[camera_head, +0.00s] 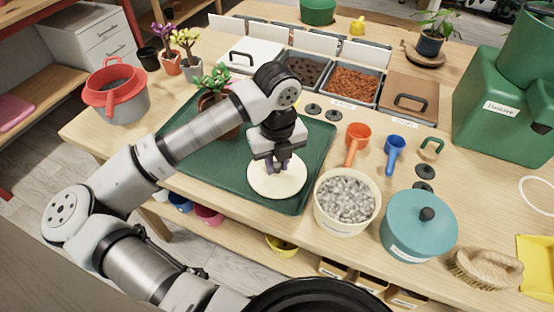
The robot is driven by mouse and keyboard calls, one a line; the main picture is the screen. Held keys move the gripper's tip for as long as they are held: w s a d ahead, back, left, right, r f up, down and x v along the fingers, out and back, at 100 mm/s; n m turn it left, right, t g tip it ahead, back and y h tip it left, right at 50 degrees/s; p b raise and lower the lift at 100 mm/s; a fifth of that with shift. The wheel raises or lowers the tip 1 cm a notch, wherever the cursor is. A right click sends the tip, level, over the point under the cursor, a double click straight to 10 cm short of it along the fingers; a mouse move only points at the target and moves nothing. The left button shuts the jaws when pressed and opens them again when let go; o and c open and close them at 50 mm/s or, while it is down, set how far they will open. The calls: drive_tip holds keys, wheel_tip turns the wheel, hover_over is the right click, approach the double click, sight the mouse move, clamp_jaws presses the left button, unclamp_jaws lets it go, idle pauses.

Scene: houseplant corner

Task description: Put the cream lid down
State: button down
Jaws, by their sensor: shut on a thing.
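The cream lid (262,184) is a round, pale disc over the front part of the dark green tray (312,158). My gripper (278,164) points down at the lid's middle and is shut on it, most likely by its knob, which the fingers hide. I cannot tell whether the lid touches the tray or hangs just above it. A cream pot (322,209) full of grey gravel stands open just right of the lid.
A teal lidded pot (419,224), an orange scoop (357,138) and a blue scoop (394,148) lie to the right. A potted plant (212,84) stands on the tray behind my arm. Soil bins (352,82) line the back. The tray's right-rear part is clear.

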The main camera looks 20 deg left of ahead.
sight(276, 165)
drive_tip(key=shift+f+b, duration=0.2)
drive_tip(key=shift+b, duration=0.15)
drive_tip(key=c, duration=1.3)
unclamp_jaws()
drive_tip(key=shift+r, duration=0.1)
drive_tip(key=shift+o, duration=0.2)
drive_tip(key=shift+r, duration=0.1)
drive_tip(key=shift+r+p, duration=0.2)
drive_tip(key=shift+p, duration=0.35)
wheel_tip(276, 165, up, 12)
drive_tip(key=b, duration=0.2)
drive_tip(key=shift+f+b, duration=0.15)
drive_tip(key=shift+b, duration=0.15)
drive_tip(key=shift+s+f, duration=0.1)
